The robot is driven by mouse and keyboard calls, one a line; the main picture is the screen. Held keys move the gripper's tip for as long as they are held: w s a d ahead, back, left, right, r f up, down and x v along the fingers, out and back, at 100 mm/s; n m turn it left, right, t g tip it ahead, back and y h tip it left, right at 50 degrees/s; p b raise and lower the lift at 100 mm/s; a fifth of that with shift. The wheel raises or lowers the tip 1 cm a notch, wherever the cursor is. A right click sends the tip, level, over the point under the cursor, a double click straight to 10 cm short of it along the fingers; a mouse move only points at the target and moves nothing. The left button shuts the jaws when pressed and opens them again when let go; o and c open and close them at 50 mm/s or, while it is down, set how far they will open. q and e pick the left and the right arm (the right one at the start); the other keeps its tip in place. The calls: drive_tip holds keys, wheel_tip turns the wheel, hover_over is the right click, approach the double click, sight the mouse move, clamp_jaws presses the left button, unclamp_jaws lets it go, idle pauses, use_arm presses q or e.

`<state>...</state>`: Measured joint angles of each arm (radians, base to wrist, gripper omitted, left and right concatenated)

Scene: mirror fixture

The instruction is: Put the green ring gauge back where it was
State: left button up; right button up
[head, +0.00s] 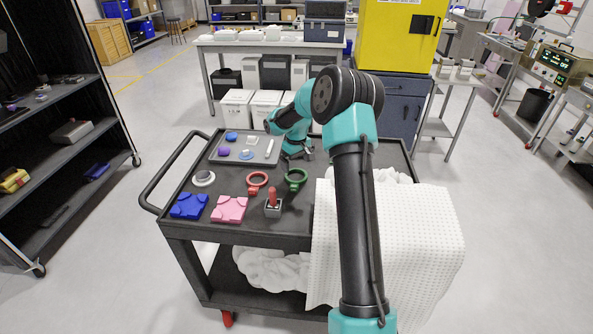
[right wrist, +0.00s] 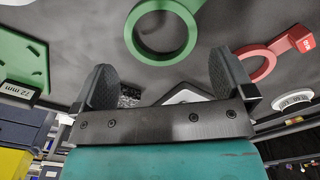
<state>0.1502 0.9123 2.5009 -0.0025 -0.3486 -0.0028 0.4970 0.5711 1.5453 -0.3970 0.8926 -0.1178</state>
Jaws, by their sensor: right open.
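The green ring gauge (head: 291,187) lies flat on the dark cart top, right of the red ring gauge (head: 256,190). In the right wrist view the green ring gauge (right wrist: 193,32) is near the top, beyond my fingertips and apart from them. My right gripper (head: 299,153) is just behind the green ring gauge in the head view. In the right wrist view the right gripper (right wrist: 165,78) has its fingers wide apart with nothing between them. My left gripper is not in view.
A grey tray (head: 219,160) with small parts stands behind. Blue (head: 189,205) and pink (head: 229,208) blocks, a red-handled part (head: 273,201) and a white ring (head: 203,178) lie nearby. White cloth (head: 410,230) covers the right side. A green "72 mm" part (right wrist: 25,62) shows in the wrist view.

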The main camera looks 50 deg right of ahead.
wheel_tip(320, 180, up, 7)
idle(0.3)
drive_tip(key=shift+f, duration=0.1)
